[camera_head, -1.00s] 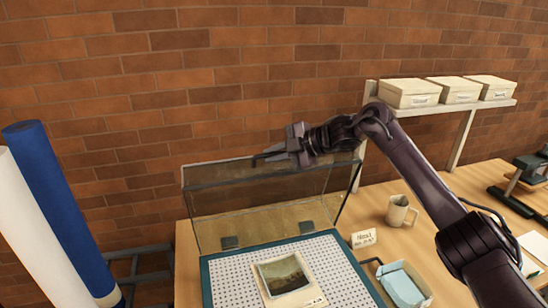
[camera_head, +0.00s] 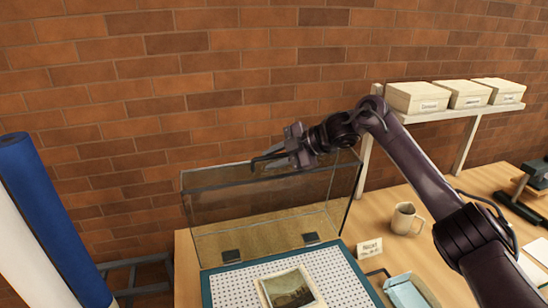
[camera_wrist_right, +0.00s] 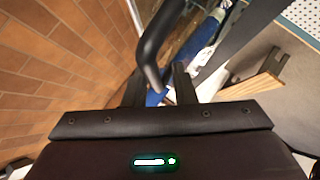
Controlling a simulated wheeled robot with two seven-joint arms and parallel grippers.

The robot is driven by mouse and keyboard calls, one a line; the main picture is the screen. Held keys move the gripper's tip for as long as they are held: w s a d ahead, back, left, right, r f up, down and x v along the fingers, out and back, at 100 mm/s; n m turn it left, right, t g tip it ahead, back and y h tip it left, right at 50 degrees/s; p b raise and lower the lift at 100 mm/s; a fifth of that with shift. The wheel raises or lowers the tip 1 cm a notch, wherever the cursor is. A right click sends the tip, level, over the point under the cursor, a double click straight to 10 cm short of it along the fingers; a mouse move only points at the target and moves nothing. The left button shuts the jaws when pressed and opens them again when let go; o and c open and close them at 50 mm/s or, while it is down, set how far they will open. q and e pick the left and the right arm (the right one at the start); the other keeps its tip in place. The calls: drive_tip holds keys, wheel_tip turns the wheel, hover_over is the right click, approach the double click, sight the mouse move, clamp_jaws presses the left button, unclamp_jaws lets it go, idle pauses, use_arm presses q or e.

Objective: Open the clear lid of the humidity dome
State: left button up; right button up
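The humidity dome's clear lid (camera_head: 212,213) stands raised on its two dark hinges at the back of the dome's base. The base has a teal rim (camera_head: 207,287) and a white perforated floor (camera_head: 240,283). A black bent handle (camera_head: 264,159) is at the lid's top edge; it also shows in the right wrist view (camera_wrist_right: 152,48). My right gripper (camera_head: 293,150) is at this handle. In the wrist view its fingers (camera_wrist_right: 158,88) are apart, with the handle's end in front of or between them and gaps at its sides. My left gripper is out of view.
A picture print (camera_head: 288,289) lies on the perforated floor. Boxes (camera_head: 418,97) stand on a shelf. Blue (camera_head: 45,210) and white rolls stand left. A brick wall is behind.

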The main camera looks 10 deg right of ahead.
drive_tip(key=shift+s+f, duration=0.1)
drive_tip(key=shift+f, duration=0.05)
drive_tip(key=b+v, duration=0.3)
drive_tip(key=v, duration=0.4)
drive_tip(key=shift+d, duration=0.1)
drive_tip(key=shift+d+r, duration=0.2)
drive_tip(key=shift+r, duration=0.2)
drive_tip(key=shift+d, duration=0.1)
